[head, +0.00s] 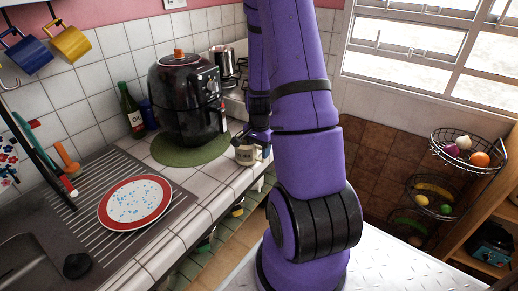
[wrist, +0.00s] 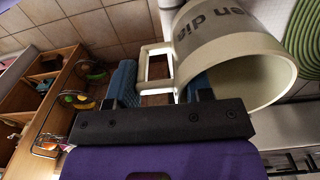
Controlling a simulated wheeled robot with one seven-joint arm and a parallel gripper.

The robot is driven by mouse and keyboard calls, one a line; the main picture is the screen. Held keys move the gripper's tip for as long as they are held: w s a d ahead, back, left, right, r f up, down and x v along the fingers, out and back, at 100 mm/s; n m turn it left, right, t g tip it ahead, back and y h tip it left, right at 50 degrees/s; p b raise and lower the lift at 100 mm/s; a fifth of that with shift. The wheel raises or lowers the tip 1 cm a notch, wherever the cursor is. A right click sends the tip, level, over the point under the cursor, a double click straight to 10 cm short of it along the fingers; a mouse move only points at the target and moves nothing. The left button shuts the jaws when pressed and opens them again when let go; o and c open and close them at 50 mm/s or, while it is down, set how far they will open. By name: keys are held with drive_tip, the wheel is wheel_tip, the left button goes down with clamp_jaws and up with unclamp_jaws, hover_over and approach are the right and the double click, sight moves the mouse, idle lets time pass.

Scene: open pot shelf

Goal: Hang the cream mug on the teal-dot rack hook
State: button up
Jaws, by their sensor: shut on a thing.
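The cream mug (head: 246,156) is at the counter's front edge beside the black air fryer in the head view, with dark lettering on its side. It fills the upper right of the wrist view (wrist: 240,62), mouth toward the lower right. My gripper (head: 258,137) is at the mug; in the wrist view its blue-padded fingers (wrist: 160,84) are on either side of the handle, shut on it. I cannot tell whether the mug touches the counter. A bare hook (head: 10,84) shows at the far left edge; no teal dot is clearly visible.
A blue mug (head: 28,54) and a yellow mug (head: 70,44) hang at upper left. The air fryer (head: 185,105), oil bottle (head: 131,108) and red-rimmed plate (head: 135,203) occupy the counter. Wire fruit baskets (head: 465,155) hang at right. Tiled counter between plate and fryer is clear.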

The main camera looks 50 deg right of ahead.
drive_tip(key=shift+f, duration=0.2)
drive_tip(key=o, duration=1.3)
